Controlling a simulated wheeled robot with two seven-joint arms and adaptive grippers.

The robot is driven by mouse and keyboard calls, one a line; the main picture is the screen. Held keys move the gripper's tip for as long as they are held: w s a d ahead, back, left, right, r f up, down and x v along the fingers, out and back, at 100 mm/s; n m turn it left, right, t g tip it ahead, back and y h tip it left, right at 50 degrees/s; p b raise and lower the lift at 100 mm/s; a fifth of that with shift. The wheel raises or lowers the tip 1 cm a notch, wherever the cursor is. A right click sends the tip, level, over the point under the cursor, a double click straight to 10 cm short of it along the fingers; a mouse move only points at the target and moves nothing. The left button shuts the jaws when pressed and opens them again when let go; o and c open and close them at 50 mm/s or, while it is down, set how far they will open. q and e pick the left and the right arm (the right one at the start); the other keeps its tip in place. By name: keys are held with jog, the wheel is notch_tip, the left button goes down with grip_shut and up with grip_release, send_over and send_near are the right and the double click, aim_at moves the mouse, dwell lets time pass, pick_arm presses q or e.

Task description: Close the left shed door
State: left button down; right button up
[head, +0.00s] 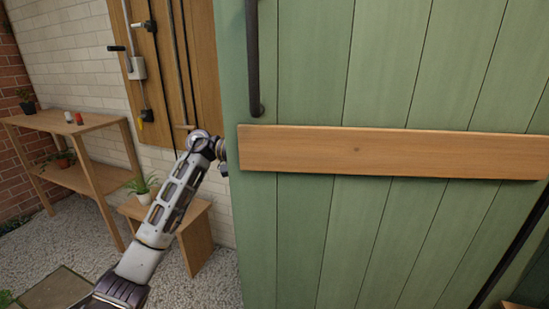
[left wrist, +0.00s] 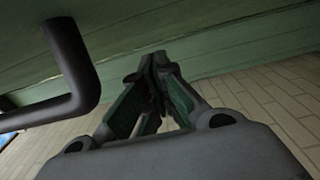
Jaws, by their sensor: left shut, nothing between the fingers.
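The green plank shed door (head: 330,230) fills the right of the head view, with a wooden crosspiece (head: 390,152) and a dark vertical handle (head: 254,60) near its left edge. In the left wrist view the green door (left wrist: 120,50) crosses the top, and the bent dark handle (left wrist: 72,60) is at left, apart from the fingers. My left gripper (left wrist: 160,62) is shut and empty, its tips close to the green boards; contact cannot be told. In the head view my left gripper (head: 223,160) is at the door's left edge, its tips partly hidden. My right gripper is not in view.
A wooden shelf (head: 70,122) with small pots stands at the far left. A low wooden stool (head: 195,235) with a plant (head: 142,187) is behind my left arm. A tool board (head: 170,60) hangs on the pale brick wall. Gravel (head: 205,285) covers the floor.

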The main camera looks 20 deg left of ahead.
pick_arm(q)
jog(key=shift+s+d+b, duration=0.15)
jog(key=shift+s, duration=0.55)
jog(key=shift+s+d+b, duration=0.15)
jog(key=shift+s, duration=0.5)
